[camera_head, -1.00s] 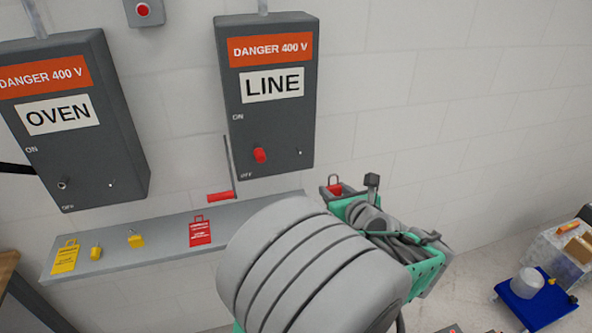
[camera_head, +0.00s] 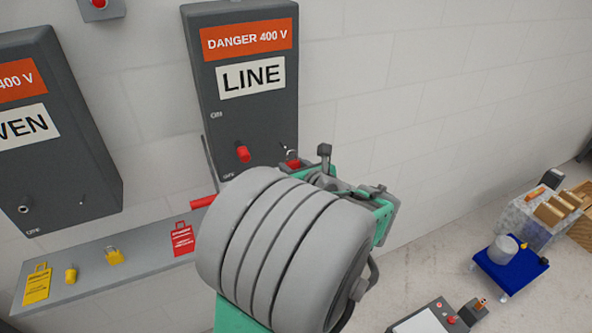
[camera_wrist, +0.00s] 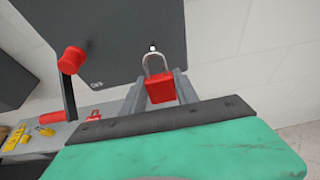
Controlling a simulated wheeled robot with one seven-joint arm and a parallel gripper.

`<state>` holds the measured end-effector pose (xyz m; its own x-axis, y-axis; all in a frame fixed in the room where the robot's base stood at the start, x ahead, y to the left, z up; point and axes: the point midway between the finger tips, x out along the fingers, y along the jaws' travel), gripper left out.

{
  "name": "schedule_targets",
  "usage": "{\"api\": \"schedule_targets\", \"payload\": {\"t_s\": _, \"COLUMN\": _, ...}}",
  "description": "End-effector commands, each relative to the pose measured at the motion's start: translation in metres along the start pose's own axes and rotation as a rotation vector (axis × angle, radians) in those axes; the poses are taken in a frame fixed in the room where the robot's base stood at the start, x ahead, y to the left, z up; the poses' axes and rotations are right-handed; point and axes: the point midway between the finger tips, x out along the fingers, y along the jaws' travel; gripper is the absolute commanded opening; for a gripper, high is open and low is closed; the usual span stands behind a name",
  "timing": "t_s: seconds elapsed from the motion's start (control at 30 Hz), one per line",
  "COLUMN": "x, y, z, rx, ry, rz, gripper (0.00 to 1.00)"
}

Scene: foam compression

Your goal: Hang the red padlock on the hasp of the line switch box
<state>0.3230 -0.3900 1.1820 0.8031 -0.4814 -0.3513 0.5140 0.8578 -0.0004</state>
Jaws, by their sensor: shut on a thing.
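The dark grey line switch box (camera_head: 246,110) hangs on the wall, marked LINE and DANGER 400 V. My gripper (camera_wrist: 162,92) is shut on the red padlock (camera_wrist: 175,88), which sits between its two grey fingers with its silver shackle pointing up. In the wrist view the shackle top is just below a small bright fitting (camera_wrist: 152,48) on the box face, likely the hasp. I cannot tell whether they touch. In the head view the padlock (camera_head: 293,163) shows in front of the box's lower right corner, and my arm hides much of the gripper.
A red knob (camera_head: 243,154) is on the box's lower front, and a red lever grip (camera_head: 203,201) is at its lower left. The OVEN box (camera_head: 52,135) hangs left. A shelf (camera_head: 140,262) below holds yellow padlocks and tags, and a red tag (camera_head: 182,238). The wall to the right is clear.

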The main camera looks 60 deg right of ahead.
Motion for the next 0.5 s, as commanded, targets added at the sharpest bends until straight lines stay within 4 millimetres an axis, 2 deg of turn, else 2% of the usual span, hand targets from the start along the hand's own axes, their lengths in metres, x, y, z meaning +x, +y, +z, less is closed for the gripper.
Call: {"api": "schedule_targets", "payload": {"t_s": 0.5, "x": 0.037, "y": 0.002, "z": 0.007, "rx": -0.003, "ry": -0.001, "rz": 0.003, "gripper": 0.00}}
